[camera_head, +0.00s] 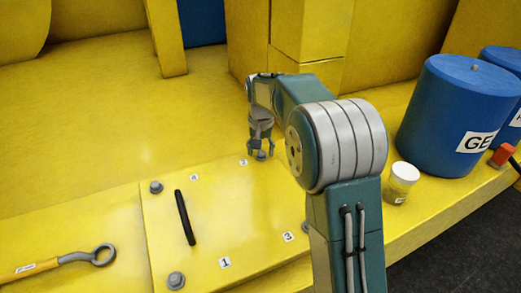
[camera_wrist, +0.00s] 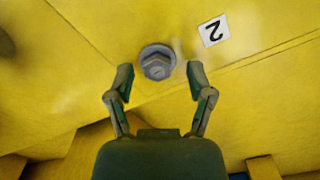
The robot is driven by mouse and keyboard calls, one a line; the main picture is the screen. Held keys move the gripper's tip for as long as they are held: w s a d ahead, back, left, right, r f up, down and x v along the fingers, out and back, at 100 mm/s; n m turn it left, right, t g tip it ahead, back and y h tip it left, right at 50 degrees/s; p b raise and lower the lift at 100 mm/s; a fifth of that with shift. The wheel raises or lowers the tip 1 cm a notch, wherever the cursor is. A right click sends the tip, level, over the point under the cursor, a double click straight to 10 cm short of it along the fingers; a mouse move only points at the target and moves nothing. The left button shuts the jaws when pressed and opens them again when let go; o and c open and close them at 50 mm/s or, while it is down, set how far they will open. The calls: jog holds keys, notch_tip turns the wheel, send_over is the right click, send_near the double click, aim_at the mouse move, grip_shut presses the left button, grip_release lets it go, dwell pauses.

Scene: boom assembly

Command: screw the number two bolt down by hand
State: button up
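The number two bolt (camera_wrist: 157,62) is a grey hex head on a round washer, set in the yellow plate beside the white label "2" (camera_wrist: 214,31). In the head view the bolt (camera_head: 261,156) sits at the plate's far corner, just under my gripper (camera_head: 260,143). In the wrist view my gripper (camera_wrist: 160,75) has its two fingers spread, one to each side of the bolt and a little short of it. The fingers appear apart from the bolt head. How far above the plate the fingertips are is hard to tell.
The yellow plate (camera_head: 215,220) has a black handle (camera_head: 185,217) and other corner bolts (camera_head: 156,187), (camera_head: 176,281). A ring wrench (camera_head: 60,262) lies at left. A small jar (camera_head: 401,182), blue drums (camera_head: 450,112) and a red-capped item (camera_head: 502,155) stand at right.

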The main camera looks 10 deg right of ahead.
aim_at(260, 152)
jog(key=shift+r, duration=0.1)
notch_tip(260, 152, up, 12)
dwell(0.5)
